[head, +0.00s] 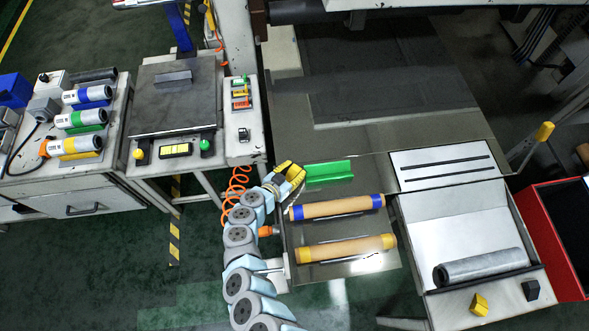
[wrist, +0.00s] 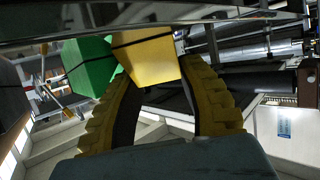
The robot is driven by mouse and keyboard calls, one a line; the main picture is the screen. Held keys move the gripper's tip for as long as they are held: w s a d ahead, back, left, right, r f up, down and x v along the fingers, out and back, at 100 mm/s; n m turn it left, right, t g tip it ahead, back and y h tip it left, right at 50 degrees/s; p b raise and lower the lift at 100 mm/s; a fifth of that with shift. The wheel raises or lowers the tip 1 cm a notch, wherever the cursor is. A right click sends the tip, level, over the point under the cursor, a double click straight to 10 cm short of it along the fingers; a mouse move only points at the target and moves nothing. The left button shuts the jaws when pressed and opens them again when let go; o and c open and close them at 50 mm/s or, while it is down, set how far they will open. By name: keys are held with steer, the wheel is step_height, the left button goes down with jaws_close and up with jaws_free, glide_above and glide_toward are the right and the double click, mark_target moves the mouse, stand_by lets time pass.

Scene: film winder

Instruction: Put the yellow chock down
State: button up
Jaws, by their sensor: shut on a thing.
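My gripper (head: 290,172) is at the left edge of the metal table, close to the left end of a long green chock (head: 330,172). In the wrist view, my gripper (wrist: 163,75) is shut on a yellow chock (wrist: 150,62), with its fingers on either side. The green chock (wrist: 88,66) shows beside the yellow one. In the head view the held chock is hard to tell from the yellow fingers. I cannot tell whether it touches the table.
A blue-ended roll (head: 337,207) and a yellow-ended roll (head: 345,249) lie in front of the green chock. A grey roll (head: 480,267) lies on the right-hand tray, with a small yellow block (head: 479,304) and a black block (head: 531,290) before it.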

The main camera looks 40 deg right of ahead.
steer(key=o, duration=0.8)
steer(key=shift+a+r, duration=0.15)
steer(key=shift+r, duration=0.1)
steer(key=p+v, duration=0.2)
steer(key=v, duration=0.8)
steer(key=shift+a+p, duration=0.3)
steer(key=shift+p, duration=0.05)
steer(key=shift+o, duration=0.3)
steer(key=shift+s+a+r, duration=0.2)
steer(key=shift+a+r, duration=0.1)
steer(key=shift+a, duration=0.2)
